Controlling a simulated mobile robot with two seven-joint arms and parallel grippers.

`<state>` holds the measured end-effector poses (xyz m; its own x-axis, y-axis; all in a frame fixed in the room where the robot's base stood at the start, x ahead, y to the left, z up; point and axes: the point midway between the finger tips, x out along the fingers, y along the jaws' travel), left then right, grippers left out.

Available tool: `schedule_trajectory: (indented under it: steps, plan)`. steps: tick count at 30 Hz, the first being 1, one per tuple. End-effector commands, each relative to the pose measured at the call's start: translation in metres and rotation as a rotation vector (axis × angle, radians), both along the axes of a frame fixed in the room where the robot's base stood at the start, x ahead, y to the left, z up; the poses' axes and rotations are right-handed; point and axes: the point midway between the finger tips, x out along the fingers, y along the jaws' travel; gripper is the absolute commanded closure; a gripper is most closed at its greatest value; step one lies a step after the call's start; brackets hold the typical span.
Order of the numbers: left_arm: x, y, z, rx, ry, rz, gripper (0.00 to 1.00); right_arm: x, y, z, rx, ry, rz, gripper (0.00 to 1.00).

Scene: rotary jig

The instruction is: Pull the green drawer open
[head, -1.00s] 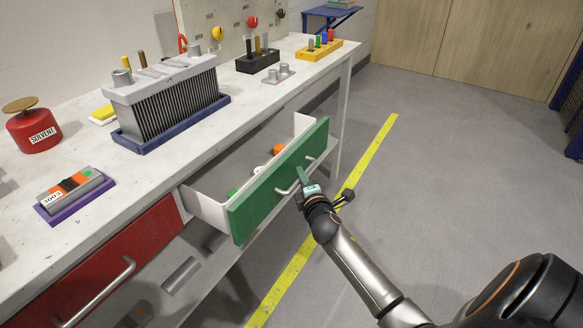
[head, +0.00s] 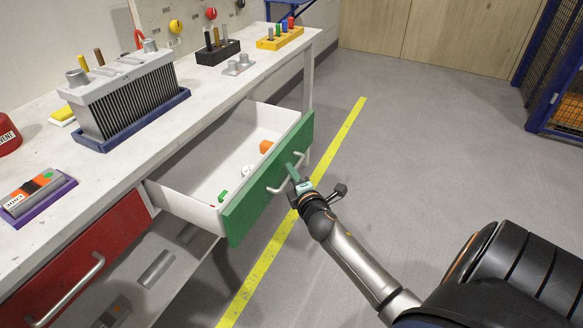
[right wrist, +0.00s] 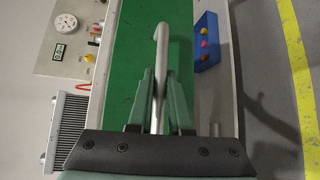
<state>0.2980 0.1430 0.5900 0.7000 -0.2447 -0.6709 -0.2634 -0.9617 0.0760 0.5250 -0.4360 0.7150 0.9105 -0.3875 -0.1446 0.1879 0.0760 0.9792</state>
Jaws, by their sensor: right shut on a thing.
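The green drawer (head: 266,183) sticks out from under the workbench, its white inside showing in the head view. Its green front also fills the middle of the right wrist view (right wrist: 128,62). A silver bar handle (head: 277,188) is on the front. My right gripper (head: 294,174) is at the handle; in the right wrist view its two green fingers (right wrist: 158,102) are shut on the silver handle (right wrist: 160,55), one on each side. Inside the drawer lie an orange block (head: 265,146), a round white item (head: 248,170) and a small green piece (head: 222,195). My left gripper is out of view.
A closed red drawer (head: 78,258) is left of the green one. On the white workbench (head: 205,88) stand a radiator on a blue tray (head: 130,127), a black holder (head: 217,57) and a yellow holder (head: 279,42). The grey floor right of the yellow line is clear.

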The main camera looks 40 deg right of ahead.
Motion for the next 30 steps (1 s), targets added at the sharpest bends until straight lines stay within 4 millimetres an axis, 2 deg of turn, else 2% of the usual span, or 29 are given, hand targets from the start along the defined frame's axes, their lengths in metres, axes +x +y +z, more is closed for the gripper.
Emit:
schedule_trajectory:
  steps: [1, 2, 10, 20, 23, 30]
  plan:
    - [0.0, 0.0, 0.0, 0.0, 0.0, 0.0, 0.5, 0.0, -0.002, 0.001, -0.002, 0.0, -0.006, 1.0]
    - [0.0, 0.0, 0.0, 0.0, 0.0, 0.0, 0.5, 0.0, -0.002, 0.001, -0.002, 0.0, -0.006, 0.82]
    - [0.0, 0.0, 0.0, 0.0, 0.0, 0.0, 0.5, 0.0, -0.001, 0.001, -0.001, 0.0, -0.003, 0.53]
    - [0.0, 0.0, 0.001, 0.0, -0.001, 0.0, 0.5, -0.005, 0.002, 0.0, 0.0, 0.002, -0.001, 0.53]
    - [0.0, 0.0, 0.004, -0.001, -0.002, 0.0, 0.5, -0.015, 0.006, 0.002, 0.001, 0.003, 0.0, 0.53]
    - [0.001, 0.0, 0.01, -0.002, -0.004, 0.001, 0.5, -0.059, 0.025, 0.009, 0.003, 0.002, -0.002, 0.53]
